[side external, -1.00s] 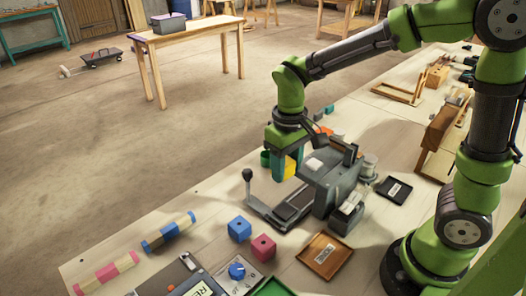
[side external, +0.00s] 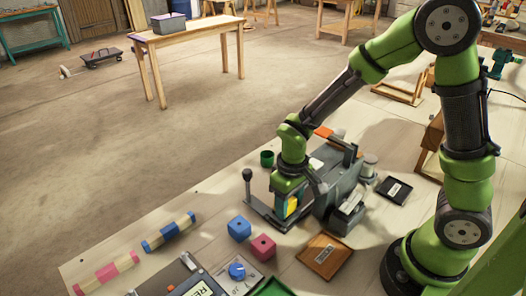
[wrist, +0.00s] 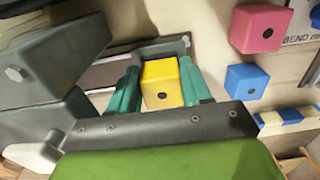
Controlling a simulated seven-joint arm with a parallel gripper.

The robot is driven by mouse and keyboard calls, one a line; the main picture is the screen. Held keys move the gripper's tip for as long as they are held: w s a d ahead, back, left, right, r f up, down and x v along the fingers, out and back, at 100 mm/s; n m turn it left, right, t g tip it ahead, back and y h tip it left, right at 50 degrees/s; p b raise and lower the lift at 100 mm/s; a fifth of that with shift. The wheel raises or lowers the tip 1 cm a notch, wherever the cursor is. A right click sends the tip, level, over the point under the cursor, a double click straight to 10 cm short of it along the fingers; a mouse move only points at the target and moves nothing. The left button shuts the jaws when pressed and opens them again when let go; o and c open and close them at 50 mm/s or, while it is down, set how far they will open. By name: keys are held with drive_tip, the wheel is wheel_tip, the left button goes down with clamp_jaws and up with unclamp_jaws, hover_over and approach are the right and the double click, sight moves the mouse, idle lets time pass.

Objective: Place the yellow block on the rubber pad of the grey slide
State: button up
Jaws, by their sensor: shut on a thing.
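The yellow block (wrist: 161,82) is held between the teal fingers of my gripper (wrist: 160,92), with a dark round mark on its face. In the side view the block (side external: 292,204) shows partly beside the fingers of my gripper (side external: 288,208). The grey slide (side external: 262,215) lies on the bench, attached to the grey machine. My gripper is over the slide, and its dark pad is mostly hidden by gripper and block. In the wrist view the slide's rim (wrist: 178,43) shows just beyond the block. I cannot tell whether the block touches the pad.
The grey machine (side external: 338,178) stands close to the right of my gripper. An upright lever with a dark knob (side external: 247,174) stands at the slide's left end. A blue block (side external: 239,229) and a pink block (side external: 263,247) lie in front. A green cup (side external: 267,158) stands behind.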

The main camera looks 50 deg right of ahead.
sight(290, 201)
drive_tip(key=o, duration=1)
drive_tip(key=shift+f, duration=0.1)
drive_tip(key=shift+o, duration=0.2)
wheel_tip(290, 201, up, 12)
drive_tip(key=s+d+r+m+t+y, duration=0.2)
drive_tip(key=s+d+r+m+t, duration=0.1)
drive_tip(key=s+r+t, duration=0.4)
drive_tip(key=shift+s+r+m, duration=0.5)
drive_tip(key=shift+s+r, duration=0.15)
drive_tip(key=shift+r, duration=0.55)
drive_tip(key=shift+d, duration=0.1)
